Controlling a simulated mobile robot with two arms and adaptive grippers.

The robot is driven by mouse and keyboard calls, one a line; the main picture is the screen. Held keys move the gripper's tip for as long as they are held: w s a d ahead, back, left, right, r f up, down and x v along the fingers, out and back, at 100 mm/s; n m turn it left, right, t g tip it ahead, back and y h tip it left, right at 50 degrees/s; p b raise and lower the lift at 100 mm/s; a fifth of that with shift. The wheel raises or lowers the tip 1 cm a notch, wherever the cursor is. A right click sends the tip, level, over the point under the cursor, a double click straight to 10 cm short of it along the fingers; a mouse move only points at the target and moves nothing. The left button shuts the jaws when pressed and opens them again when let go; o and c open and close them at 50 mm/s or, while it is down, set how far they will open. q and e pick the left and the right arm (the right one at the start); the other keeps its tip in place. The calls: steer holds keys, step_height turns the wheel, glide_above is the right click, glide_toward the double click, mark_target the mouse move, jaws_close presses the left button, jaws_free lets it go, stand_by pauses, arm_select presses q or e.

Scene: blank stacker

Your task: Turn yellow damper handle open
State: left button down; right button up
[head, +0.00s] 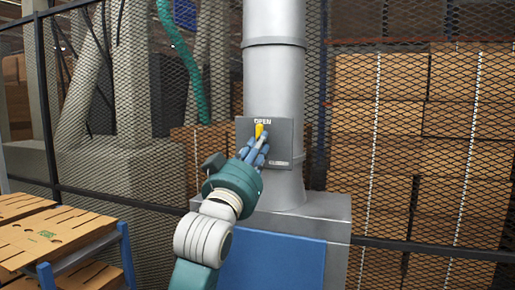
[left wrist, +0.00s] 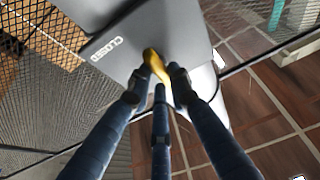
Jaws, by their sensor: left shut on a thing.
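The yellow damper handle (head: 259,130) stands out from a grey plate (head: 282,139) on the vertical grey duct. In the head view it points up, just below the word OPEN at the plate's top. My left gripper (head: 257,146) reaches it from below, its blue fingers around the handle's lower part. In the left wrist view the fingers of my left gripper (left wrist: 158,80) are closed on the yellow handle (left wrist: 155,62), and the plate (left wrist: 125,50) shows the word CLOSED. The fingers hide part of the handle. My right gripper is not in view.
The grey duct (head: 274,85) rises from a housing with a blue panel (head: 272,262). A mesh fence (head: 345,110) stands behind, with stacked cardboard boxes (head: 400,150) beyond it. A rack of flat cardboard blanks (head: 50,238) stands at the lower left.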

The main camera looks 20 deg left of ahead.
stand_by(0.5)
arm_select(q)
steer(key=c, duration=1.6)
jaws_free()
steer(key=shift+s, duration=0.1)
steer(key=v, duration=1.1)
steer(key=shift+s+f, duration=0.25)
steer(key=shift+s, duration=0.1)
